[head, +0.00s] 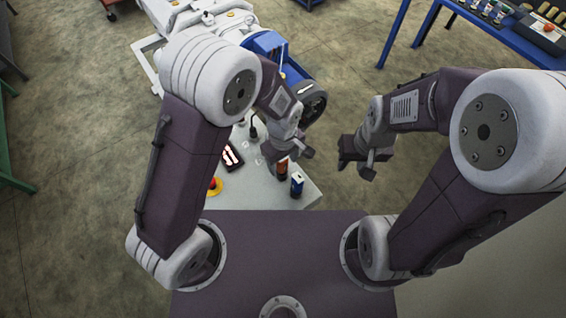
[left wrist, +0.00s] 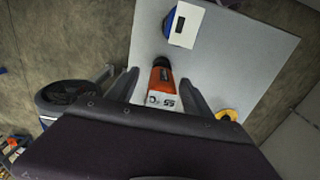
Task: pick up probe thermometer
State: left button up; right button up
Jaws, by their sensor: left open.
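An orange device with a white, marked face (left wrist: 162,86), which looks like the probe thermometer, stands on the light grey table top. In the left wrist view it sits between my two open fingers. In the head view its orange-brown body (head: 282,168) shows just below my left gripper (head: 287,155). My left gripper (left wrist: 165,92) is open around or just above it; I cannot tell whether the fingers touch it. My right gripper (head: 358,165) hangs over the floor right of the table, empty, its fingers apart.
A blue item with a white top (head: 297,184) stands close beside the orange device, also in the left wrist view (left wrist: 184,25). A yellow-based red button (head: 215,187), a dark red panel (head: 231,154) and a blue pump machine (head: 300,85) are nearby. A blue table (head: 480,25) stands far right.

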pick_arm(q)
jog(key=shift+s+a, duration=0.1)
jog(key=shift+a, duration=0.05)
grip_shut()
jog(key=shift+r, duration=0.35)
notch_tip(320, 180, up, 9)
jog(key=shift+r+b, duration=0.15)
jog(key=shift+b, duration=0.15)
jog(key=shift+r, duration=0.1)
